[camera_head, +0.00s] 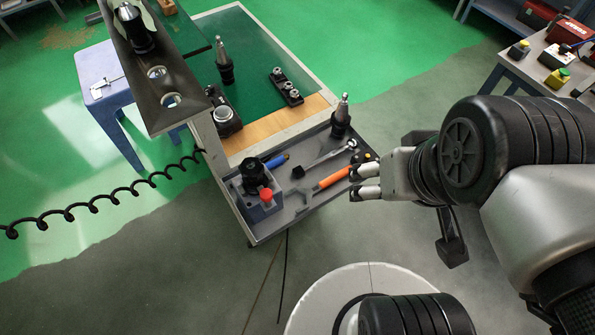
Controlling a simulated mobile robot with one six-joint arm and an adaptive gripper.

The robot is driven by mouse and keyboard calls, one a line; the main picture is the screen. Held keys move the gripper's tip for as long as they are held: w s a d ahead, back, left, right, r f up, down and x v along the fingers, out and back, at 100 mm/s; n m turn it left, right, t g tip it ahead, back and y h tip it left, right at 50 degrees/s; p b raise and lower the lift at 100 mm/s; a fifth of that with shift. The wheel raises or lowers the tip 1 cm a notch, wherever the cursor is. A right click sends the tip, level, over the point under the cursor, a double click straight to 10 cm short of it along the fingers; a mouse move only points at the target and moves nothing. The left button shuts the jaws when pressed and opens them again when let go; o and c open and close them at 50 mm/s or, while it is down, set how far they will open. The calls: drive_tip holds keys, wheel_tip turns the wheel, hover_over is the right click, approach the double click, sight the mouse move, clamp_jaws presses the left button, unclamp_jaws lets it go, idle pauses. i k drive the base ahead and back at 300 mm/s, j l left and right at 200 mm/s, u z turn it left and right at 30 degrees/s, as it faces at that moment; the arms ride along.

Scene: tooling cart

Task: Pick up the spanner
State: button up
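A slim grey tool that looks like the spanner (301,194) lies flat in the grey tray of the cart (266,235), left of the orange-handled tool (333,178). It is small and close in colour to the tray, so its ends are hard to make out. My gripper (364,182) comes in from the right, over the tray's right edge. Its two fingers are apart with nothing visible between them. The fingertips are near the right end of the orange handle; I cannot tell their height above the tray.
A ratchet-like tool (325,158), a blue-handled tool (277,161), an upright tool holder (341,117) and a block with a red knob (258,195) share the tray. A dark overhead beam (155,75) and a coiled black cable (110,198) are at left. A side table (530,62) stands at upper right.

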sight(309, 192)
drive_tip(key=i+l+u, duration=0.2)
drive_tip(key=l+u, duration=0.15)
drive_tip(key=l, duration=0.2)
drive_tip(key=i+l+u, duration=0.15)
drive_tip(key=l+u, duration=0.25)
drive_tip(key=l, duration=0.15)
drive_tip(key=l+u, duration=0.35)
drive_tip(key=l, duration=0.2)
